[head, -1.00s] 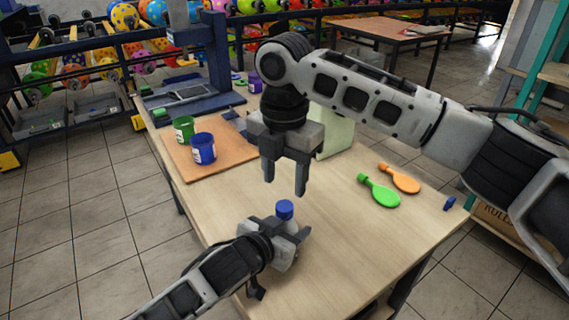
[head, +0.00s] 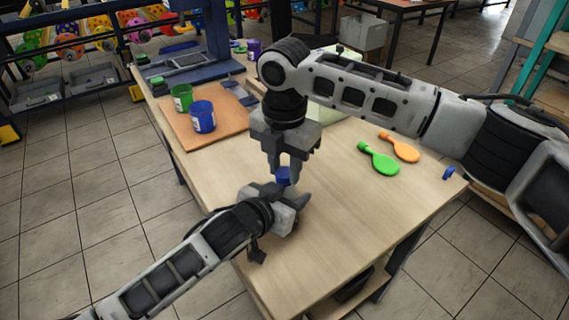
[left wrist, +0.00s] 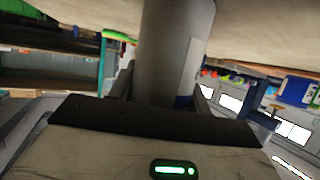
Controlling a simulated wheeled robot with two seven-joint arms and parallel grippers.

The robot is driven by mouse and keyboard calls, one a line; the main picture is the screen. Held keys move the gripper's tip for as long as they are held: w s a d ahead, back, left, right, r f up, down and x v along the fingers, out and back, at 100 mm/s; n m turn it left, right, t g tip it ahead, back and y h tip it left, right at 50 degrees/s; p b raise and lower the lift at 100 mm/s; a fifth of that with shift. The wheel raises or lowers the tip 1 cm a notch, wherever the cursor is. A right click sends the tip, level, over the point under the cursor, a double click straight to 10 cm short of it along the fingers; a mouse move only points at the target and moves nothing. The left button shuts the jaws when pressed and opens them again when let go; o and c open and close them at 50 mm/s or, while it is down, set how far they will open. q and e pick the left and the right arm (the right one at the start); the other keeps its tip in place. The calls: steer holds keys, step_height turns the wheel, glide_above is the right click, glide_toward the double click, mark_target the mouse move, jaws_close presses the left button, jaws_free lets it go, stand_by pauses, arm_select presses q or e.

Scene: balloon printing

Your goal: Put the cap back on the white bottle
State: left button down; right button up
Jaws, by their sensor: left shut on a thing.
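My left gripper (head: 285,198) is shut on the white bottle, which stands between its fingers low in the head view. The bottle's body (left wrist: 172,50) fills the middle of the left wrist view, with a bit of blue on its side. A blue cap (head: 283,176) shows at the bottle's top; whether it is seated or loose cannot be told. My right gripper (head: 284,178) points down from above, its fingers on either side of this cap. I cannot tell whether they press on it. A small blue piece (head: 449,172) lies at the table's right edge.
The table (head: 330,220) is clear around the grippers. A blue jar (head: 203,116) and a green jar (head: 182,97) stand on a brown board (head: 190,139) at back left.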

steer(key=m, duration=0.3)
steer(key=o, duration=1.1)
steer(key=shift+r, duration=2.3)
steer(key=shift+r+m, duration=0.7)
steer(key=shift+r, duration=1.05)
steer(key=shift+c, duration=0.5)
